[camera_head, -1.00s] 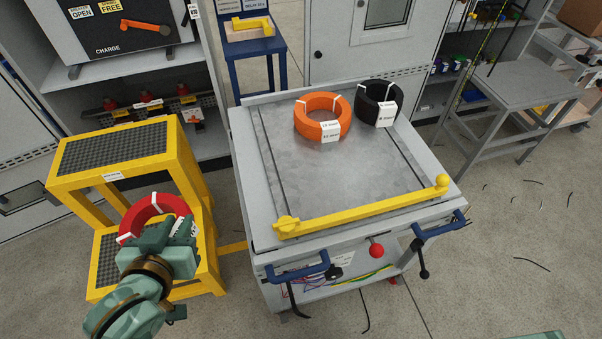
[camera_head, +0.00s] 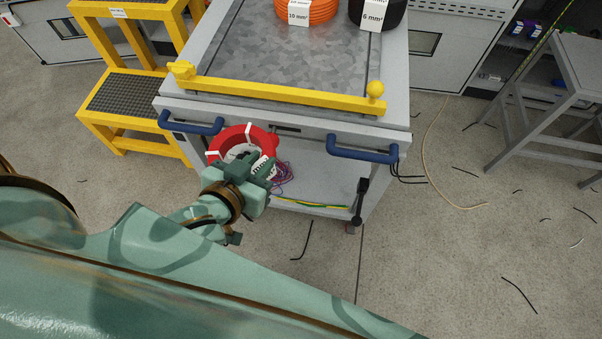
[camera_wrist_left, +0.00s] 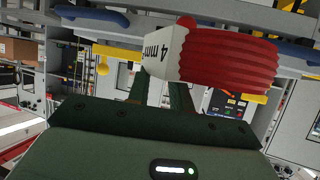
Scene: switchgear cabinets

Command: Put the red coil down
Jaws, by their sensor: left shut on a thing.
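The red coil (camera_head: 232,140) has white ties and a white label. My left gripper (camera_head: 254,168) is shut on the coil's near side and holds it in the air in front of the grey cart. In the left wrist view the red coil (camera_wrist_left: 228,60) shows its ribbed side and a label reading 4 mm, between the fingers (camera_wrist_left: 160,92). The grey cart (camera_head: 400,85) has a metal top, with a yellow bar (camera_head: 280,94) along its front edge. My right gripper is not in view.
An orange coil (camera_head: 310,8) and a black coil (camera_head: 385,14) sit at the back of the cart top. The cart's front top is clear behind the bar. Blue handles (camera_head: 362,149) stick out in front. Yellow steps (camera_head: 110,125) stand at left.

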